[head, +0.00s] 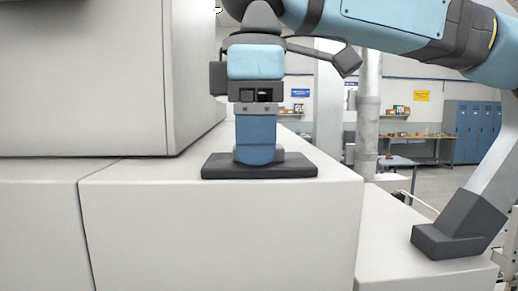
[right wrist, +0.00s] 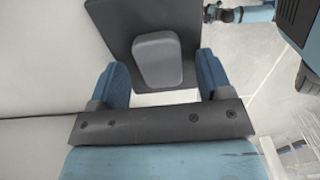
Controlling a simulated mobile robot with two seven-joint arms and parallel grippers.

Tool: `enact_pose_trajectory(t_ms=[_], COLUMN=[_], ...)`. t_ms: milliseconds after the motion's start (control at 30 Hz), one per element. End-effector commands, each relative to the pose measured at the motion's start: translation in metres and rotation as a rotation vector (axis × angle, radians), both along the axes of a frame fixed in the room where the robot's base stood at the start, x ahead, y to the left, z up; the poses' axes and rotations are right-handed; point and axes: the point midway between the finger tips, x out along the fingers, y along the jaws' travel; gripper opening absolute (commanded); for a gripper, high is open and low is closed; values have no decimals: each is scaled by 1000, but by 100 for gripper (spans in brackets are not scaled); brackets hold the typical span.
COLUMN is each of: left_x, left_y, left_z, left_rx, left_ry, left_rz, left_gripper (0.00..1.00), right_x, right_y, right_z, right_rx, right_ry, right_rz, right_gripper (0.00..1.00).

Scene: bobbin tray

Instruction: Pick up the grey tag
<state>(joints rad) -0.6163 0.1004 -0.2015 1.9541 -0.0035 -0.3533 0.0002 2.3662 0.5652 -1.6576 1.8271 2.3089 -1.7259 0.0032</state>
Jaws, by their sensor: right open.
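The grey tag (right wrist: 157,62) is a small rounded grey block lying on a flat dark tray (right wrist: 125,28). In the head view the dark tray (head: 222,170) sits on top of a white block, and only slivers of the tag (head: 281,156) show beside my gripper. My right gripper (head: 256,156) points straight down over the tag. In the right wrist view my right gripper (right wrist: 162,72) is open, with one blue finger on each side of the tag. Gaps show between the fingers and the tag. My left gripper is not in view.
A tall white box (head: 85,80) rises close on the left. Lower white surfaces lie at right. A grey pipe (head: 368,110), a workbench (head: 425,138) and blue lockers (head: 472,132) stand farther back.

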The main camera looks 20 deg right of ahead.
Motion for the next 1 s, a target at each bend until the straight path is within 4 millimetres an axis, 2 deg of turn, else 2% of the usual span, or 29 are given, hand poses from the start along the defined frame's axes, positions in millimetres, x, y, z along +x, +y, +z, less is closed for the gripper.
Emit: enact_pose_trajectory(t_ms=[33, 267, 767, 867, 1000], left_x=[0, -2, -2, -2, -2], left_y=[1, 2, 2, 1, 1], left_z=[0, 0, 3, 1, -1], left_rx=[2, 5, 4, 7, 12], left_ry=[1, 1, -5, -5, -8], left_rz=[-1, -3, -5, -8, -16], left_gripper=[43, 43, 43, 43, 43], right_x=[0, 0, 0, 0, 0], right_y=[0, 0, 1, 1, 1], right_z=[0, 0, 6, 15, 40], right_rx=[0, 0, 0, 1, 2], right_ry=[0, 0, -1, -1, -2], right_rz=[0, 1, 1, 0, 1], right_gripper=[72, 20, 19, 19, 19])
